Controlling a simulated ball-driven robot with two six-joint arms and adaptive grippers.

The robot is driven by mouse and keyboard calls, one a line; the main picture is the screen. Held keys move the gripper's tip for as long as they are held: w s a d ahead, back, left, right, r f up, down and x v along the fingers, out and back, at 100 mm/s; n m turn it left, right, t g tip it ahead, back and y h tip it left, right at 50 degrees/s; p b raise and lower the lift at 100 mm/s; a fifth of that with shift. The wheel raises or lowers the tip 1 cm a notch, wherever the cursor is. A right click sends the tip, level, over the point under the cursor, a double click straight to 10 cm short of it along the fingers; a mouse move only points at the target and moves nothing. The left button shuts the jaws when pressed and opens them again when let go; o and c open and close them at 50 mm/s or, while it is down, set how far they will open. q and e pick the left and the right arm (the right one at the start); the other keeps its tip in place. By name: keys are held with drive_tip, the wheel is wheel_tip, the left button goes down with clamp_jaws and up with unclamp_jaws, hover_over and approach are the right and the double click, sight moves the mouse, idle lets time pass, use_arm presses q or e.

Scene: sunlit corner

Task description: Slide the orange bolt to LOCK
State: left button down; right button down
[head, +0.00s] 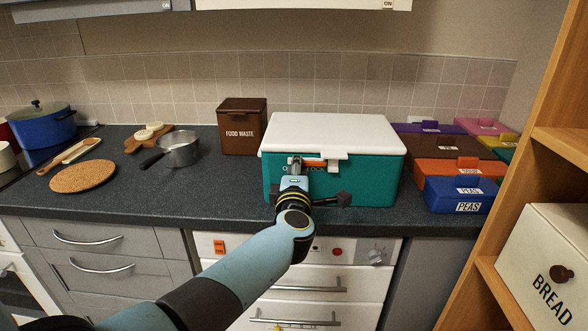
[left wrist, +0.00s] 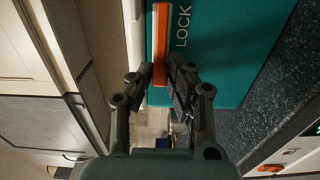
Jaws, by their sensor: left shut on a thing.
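The teal box (head: 362,182) with a white lid (head: 330,132) stands on the counter. On its front is the orange bolt (head: 316,163), with LOCK printed below its right part and OPEN, partly hidden, further left. My left gripper (head: 296,166) is at the bolt's left part and covers some of it. In the left wrist view, the orange bolt (left wrist: 160,38) runs down between the fingers of my left gripper (left wrist: 158,78), beside the word LOCK (left wrist: 183,26). The fingers are shut on its near end. My right gripper is not in view.
A brown food waste bin (head: 242,130) stands left of the box, with a saucepan (head: 179,150) further left. Coloured boxes, including a blue PEAS box (head: 459,197), stand at the right. A wooden shelf (head: 545,120) edges the right side. Counter in front of the box is narrow.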

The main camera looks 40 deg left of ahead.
use_arm(q)
drive_tip(key=w+d, duration=0.1)
drive_tip(key=d, duration=0.2)
drive_tip(key=shift+w+f+b, duration=0.1)
drive_tip(key=shift+w+b, duration=0.2)
drive_tip(key=shift+w, duration=0.1)
drive_tip(key=shift+a, duration=0.1)
drive_tip(key=c, duration=1.3)
unclamp_jaws()
drive_tip(key=shift+s, duration=0.1)
drive_tip(key=shift+s+d, duration=0.3)
approach(313, 165)
drive_tip(key=shift+w+a, duration=0.1)
drive_tip(key=shift+w, duration=0.15)
drive_tip(key=shift+f, duration=0.15)
